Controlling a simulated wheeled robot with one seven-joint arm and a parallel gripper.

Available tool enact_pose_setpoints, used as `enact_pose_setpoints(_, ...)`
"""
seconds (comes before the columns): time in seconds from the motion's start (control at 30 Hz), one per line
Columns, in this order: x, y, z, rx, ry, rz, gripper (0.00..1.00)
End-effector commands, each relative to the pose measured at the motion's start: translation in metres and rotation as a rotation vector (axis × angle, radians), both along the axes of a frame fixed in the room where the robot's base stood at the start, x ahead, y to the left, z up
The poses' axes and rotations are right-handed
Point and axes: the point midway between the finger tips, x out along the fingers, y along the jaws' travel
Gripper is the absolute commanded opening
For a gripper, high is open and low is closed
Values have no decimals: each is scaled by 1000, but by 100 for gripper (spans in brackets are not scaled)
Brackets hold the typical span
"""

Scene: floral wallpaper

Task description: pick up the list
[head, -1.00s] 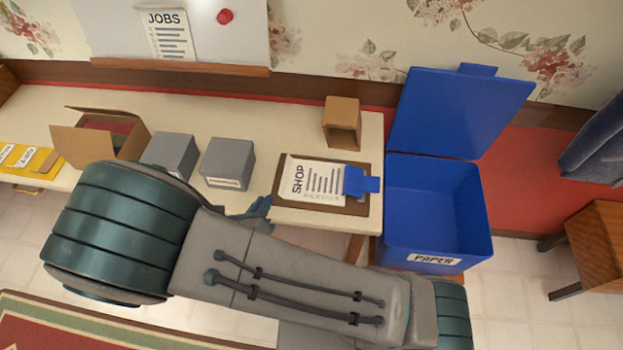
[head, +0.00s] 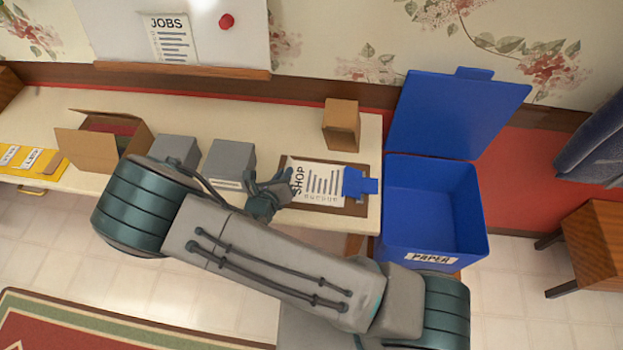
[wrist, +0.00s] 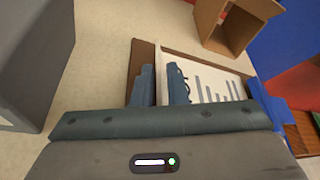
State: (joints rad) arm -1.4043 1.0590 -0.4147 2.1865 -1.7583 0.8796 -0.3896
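The SHOP list (head: 322,184) is a white sheet with dark lines. It lies on a brown clipboard (head: 352,208) at the table's right end, under a blue clip (head: 359,182) on its right side. My gripper (head: 284,190) is over the clipboard's left edge and hides part of it. In the wrist view, my gripper's two fingers (wrist: 162,82) stand apart with a narrow gap, at the left edge of the sheet (wrist: 215,80) and clipboard (wrist: 143,53). I see nothing held; whether the tips touch the clipboard is unclear.
Two grey boxes (head: 231,160) stand left of the clipboard, one close to my gripper. A small cardboard box (head: 341,124) is behind it. A blue PAPER bin (head: 433,235) stands right of the table. A JOBS sheet (head: 169,40) hangs on the wall board.

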Motion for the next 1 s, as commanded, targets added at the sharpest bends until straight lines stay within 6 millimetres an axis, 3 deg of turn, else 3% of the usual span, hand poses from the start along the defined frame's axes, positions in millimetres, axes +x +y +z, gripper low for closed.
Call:
enact_pose_setpoints(0.2,1,0,-1,1,0,0,13)
enact_pose_setpoints(0.27,1,0,0,1,0,0,0)
enact_pose_setpoints(1.0,1,-2,6,2,-1,-6,0)
